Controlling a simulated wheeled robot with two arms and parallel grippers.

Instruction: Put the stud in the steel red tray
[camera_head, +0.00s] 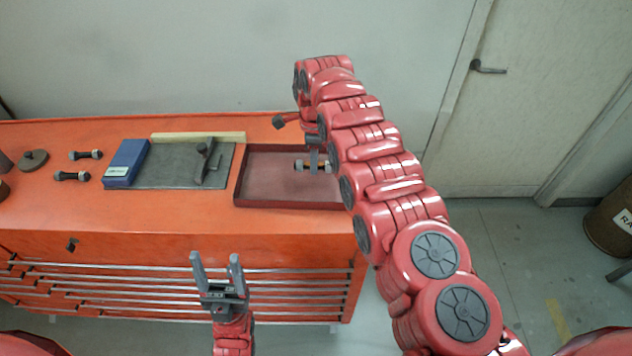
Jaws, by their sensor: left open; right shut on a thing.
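The steel red tray (270,177) lies on the right part of the orange bench top, partly hidden by my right arm. A stud (303,166) with a nut at each end is over the tray's right part, lying level. My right gripper (315,165) reaches down over the tray and is shut on this stud. I cannot tell whether the stud touches the tray floor. Two more studs, an upper one (86,155) and a lower one (71,176), lie on the bench at the left. My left gripper (217,262) is open and empty in front of the bench.
A dark grey mat (165,181) holds a grey metal part (205,165) and a blue box (126,163) at its left edge. A wooden strip (198,137) lies behind. A round disc (33,160) is at far left. A barrel (612,220) stands at right.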

